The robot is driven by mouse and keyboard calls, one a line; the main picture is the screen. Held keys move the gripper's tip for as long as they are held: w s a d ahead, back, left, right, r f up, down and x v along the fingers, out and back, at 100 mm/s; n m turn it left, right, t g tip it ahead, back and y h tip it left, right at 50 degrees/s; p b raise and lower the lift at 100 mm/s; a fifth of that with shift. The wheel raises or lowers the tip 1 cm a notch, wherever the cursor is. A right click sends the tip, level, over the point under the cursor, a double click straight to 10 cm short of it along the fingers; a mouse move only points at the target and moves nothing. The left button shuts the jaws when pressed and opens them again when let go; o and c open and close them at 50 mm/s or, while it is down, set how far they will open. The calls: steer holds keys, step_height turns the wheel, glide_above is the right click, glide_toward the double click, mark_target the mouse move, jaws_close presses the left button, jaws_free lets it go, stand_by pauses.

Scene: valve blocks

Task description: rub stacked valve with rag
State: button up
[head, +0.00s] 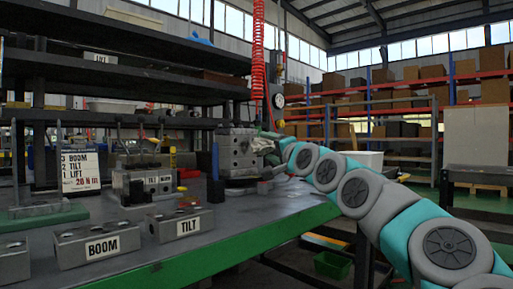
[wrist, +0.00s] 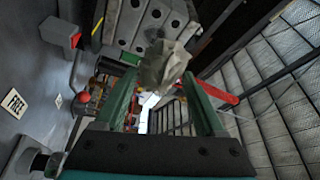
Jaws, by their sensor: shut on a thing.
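The stacked valve (head: 236,152), a grey block stack with round ports, stands on the workbench (head: 270,207) right of centre in the head view. Its ported face also shows at the top of the wrist view (wrist: 138,25). My gripper (head: 273,143) is at the right side of the stack. In the wrist view its green fingers (wrist: 162,88) are shut on a crumpled grey rag (wrist: 165,64). The rag lies at the lower edge of the valve's face in that view. I cannot tell whether it touches the metal. In the head view the rag (head: 262,146) is small and partly hidden.
Blocks labelled BOOM (head: 85,250) and TILT (head: 180,226) sit at the bench front. Another labelled block (head: 145,184) stands behind them. A lettered sign (head: 80,170) is at left. A red coiled hose (head: 258,60) hangs above the stack. Dark shelves (head: 120,38) overhang the bench.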

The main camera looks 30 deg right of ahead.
steer(key=shift+w, duration=0.1)
steer(key=p, duration=0.4)
glide_toward(247, 142)
steer(key=shift+w+a+r, duration=0.1)
steer(key=shift+w+a, duration=0.2)
steer(key=shift+w, duration=0.65)
steer(key=shift+w+a+r, duration=0.1)
steer(key=shift+w+a, duration=0.2)
steer(key=shift+w, duration=0.6)
steer(key=shift+w+a+p, duration=0.3)
steer(key=shift+w+p, duration=0.25)
steer(key=shift+w, duration=0.3)
steer(key=shift+d+r+p, duration=0.25)
steer(key=shift+d+p, duration=0.15)
steer(key=shift+p, duration=0.3)
steer(key=shift+w+d+p, duration=0.3)
steer(key=shift+d+p, duration=0.3)
steer(key=shift+p, duration=0.1)
steer(key=shift+d+p, duration=0.3)
steer(key=shift+p, duration=0.05)
steer(key=shift+w+d+f+p, duration=0.3)
steer(key=shift+d+p, duration=0.2)
steer(key=shift+d, duration=0.1)
steer(key=shift+w, duration=0.1)
